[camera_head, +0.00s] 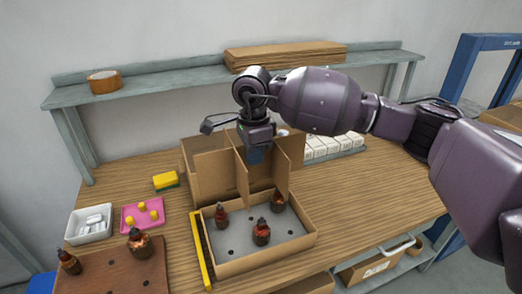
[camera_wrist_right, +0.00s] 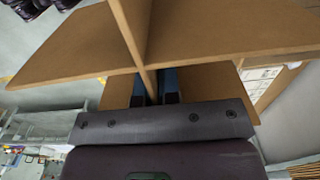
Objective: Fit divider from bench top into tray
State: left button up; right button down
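The brown cardboard divider (camera_head: 210,174) has crossing upright panels and is behind the tray, near its back wall; I cannot tell whether it rests on the bench. Its crossing panels also show in the right wrist view (camera_wrist_right: 215,32). My right gripper (camera_head: 256,156) points down at the divider. In the wrist view its two blue fingers (camera_wrist_right: 155,88) are on either side of a thin panel, shut on it. The shallow cardboard tray (camera_head: 262,262) has a grey floor with dark holes and holds three dark-and-copper armatures (camera_head: 261,232). My left gripper is not in view.
A yellow bar (camera_head: 202,250) lies along the tray's left side. Left are a pink tray (camera_head: 143,215), a white bin (camera_head: 90,225), a sponge (camera_head: 166,180) and a brown board (camera_head: 115,280) with armatures. White boxes (camera_head: 335,145) stand behind. A shelf (camera_head: 180,82) runs above.

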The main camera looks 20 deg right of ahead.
notch_tip(320, 180, down, 2)
jog(key=shift+d+b, duration=0.1)
jog(key=shift+b, duration=0.3)
pick_arm(q)
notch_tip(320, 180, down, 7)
jog(key=b, duration=0.5)
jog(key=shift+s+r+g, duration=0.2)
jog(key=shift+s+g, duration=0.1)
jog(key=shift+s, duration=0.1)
pick_arm(e)
notch_tip(320, 180, down, 13)
jog(key=shift+r, duration=0.15)
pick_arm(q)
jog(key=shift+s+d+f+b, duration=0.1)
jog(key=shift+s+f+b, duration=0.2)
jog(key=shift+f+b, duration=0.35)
pick_arm(e)
jog(key=shift+f, duration=1.05)
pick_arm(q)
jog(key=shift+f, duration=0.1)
pick_arm(e)
jog(key=c, duration=1.2)
grip_release()
jog(key=shift+c, duration=0.2)
